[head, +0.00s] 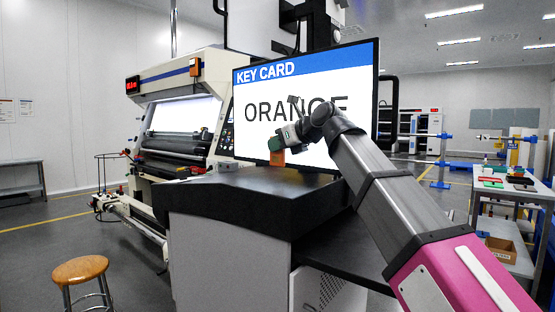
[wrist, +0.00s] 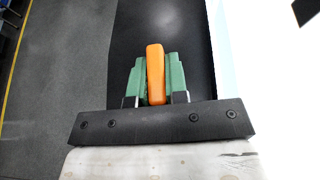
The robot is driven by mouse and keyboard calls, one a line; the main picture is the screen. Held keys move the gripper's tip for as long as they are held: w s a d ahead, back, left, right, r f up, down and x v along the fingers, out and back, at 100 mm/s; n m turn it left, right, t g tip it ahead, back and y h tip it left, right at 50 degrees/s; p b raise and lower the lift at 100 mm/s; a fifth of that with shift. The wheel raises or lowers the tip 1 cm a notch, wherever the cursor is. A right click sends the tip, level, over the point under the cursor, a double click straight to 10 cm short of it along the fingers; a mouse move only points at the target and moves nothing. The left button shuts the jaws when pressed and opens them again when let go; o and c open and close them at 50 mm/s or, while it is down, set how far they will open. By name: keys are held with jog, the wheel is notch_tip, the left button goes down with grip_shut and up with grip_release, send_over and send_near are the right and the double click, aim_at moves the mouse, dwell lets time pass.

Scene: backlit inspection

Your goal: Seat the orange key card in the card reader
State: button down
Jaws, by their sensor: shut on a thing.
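The orange key card (head: 277,159) is at the tip of my gripper (head: 276,145), over the dark counter (head: 235,190) and in front of the screen. In the wrist view the card (wrist: 155,72) stands between the two green finger pads of my gripper (wrist: 156,88), which is shut on it. The card sticks out beyond the pads. I cannot make out the card reader in either view, nor whether the card's lower edge touches anything.
A large screen (head: 300,140) reading "KEY CARD ORANGE" stands close behind my gripper. A side table (head: 487,197) at right holds several small coloured items, with a cardboard box (head: 500,250) below. A wooden stool (head: 80,270) stands at lower left. Much of the counter top is bare.

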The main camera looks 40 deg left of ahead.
aim_at(284, 155)
jog(key=shift+f, duration=1.95)
jog(key=shift+f, duration=0.1)
jog(key=c, duration=1.1)
grip_release()
